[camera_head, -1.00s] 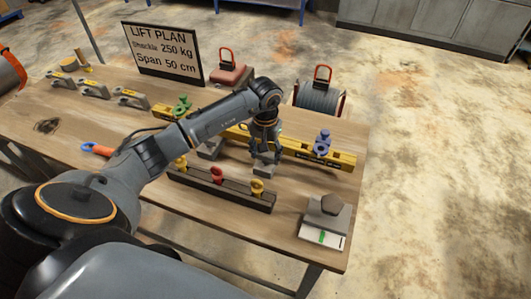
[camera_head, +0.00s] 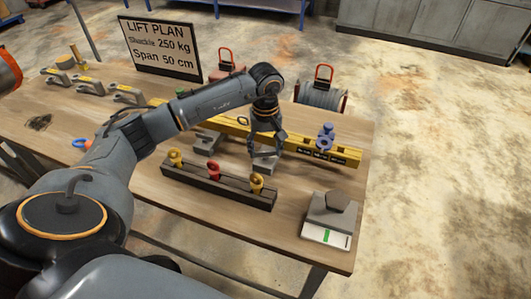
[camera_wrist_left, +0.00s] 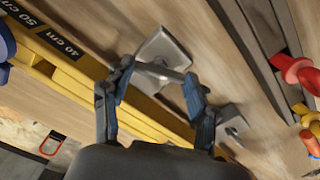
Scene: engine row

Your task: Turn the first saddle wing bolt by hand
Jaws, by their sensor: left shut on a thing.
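My left gripper (camera_head: 264,150) points down over the near side of the yellow spreader beam (camera_head: 345,158), at a grey saddle (camera_head: 267,165). The left wrist view shows this saddle (camera_wrist_left: 168,48) beside the beam. There, the gripper's two blue-padded fingers (camera_wrist_left: 158,88) are apart, with a short grey bar (camera_wrist_left: 160,71) across between them. This bar appears to be the wing bolt, and the gripper is shut on it. A second grey saddle (camera_head: 207,143) stands to the left; it also shows in the left wrist view (camera_wrist_left: 232,122). My right gripper is in neither view.
A dark rack (camera_head: 220,185) with yellow and red eye bolts stands in front of the saddles. A blue shackle (camera_head: 325,140) sits on the beam's right part. A grey block on a white card (camera_head: 328,215) lies at front right. A sign (camera_head: 160,45) stands behind.

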